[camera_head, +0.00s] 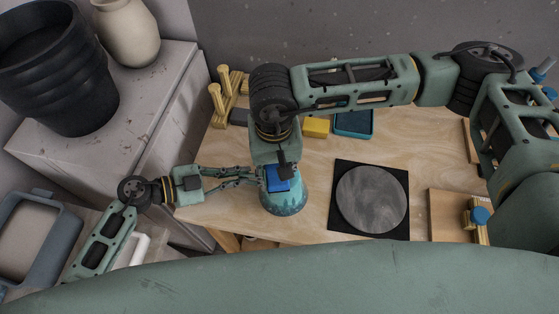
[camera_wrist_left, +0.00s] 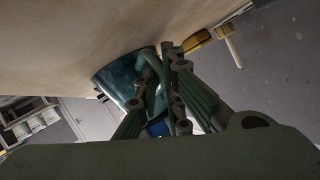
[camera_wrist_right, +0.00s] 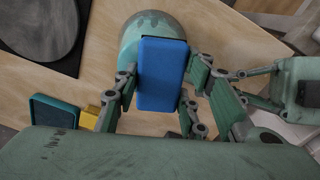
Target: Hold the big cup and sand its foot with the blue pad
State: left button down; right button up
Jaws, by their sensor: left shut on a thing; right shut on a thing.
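The big teal cup (camera_head: 284,202) stands near the table's front left edge, seemingly upside down with its wider end on the wood. In the left wrist view its side (camera_wrist_left: 118,78) and looped handle show. My left gripper (camera_head: 258,178) reaches in from the left and is shut at the cup's handle side. My right gripper (camera_wrist_right: 162,88) points down above the cup, shut on the blue pad (camera_wrist_right: 162,72). The pad lies over the cup's upper end, also in the head view (camera_head: 277,181). It hides the foot; I cannot tell whether they touch.
Right of the cup lies a grey disc (camera_head: 372,199) on a black square. Behind are a yellow block (camera_head: 316,127), a blue tray (camera_head: 353,123) and a wooden rack (camera_head: 227,95). A wooden board (camera_head: 446,208) is at the right. A black pot (camera_head: 60,70) stands on the left cabinet.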

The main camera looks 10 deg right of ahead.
pick_arm(q)
jog(key=shift+f, duration=0.1)
pick_arm(e)
jog(key=shift+s+a, duration=0.1)
jog(key=shift+s, duration=0.1)
jog(key=shift+r, duration=3.55)
pick_arm(q)
jog(key=c, duration=1.8)
grip_release()
jog(key=shift+a, duration=0.15)
jog(key=v, duration=1.2)
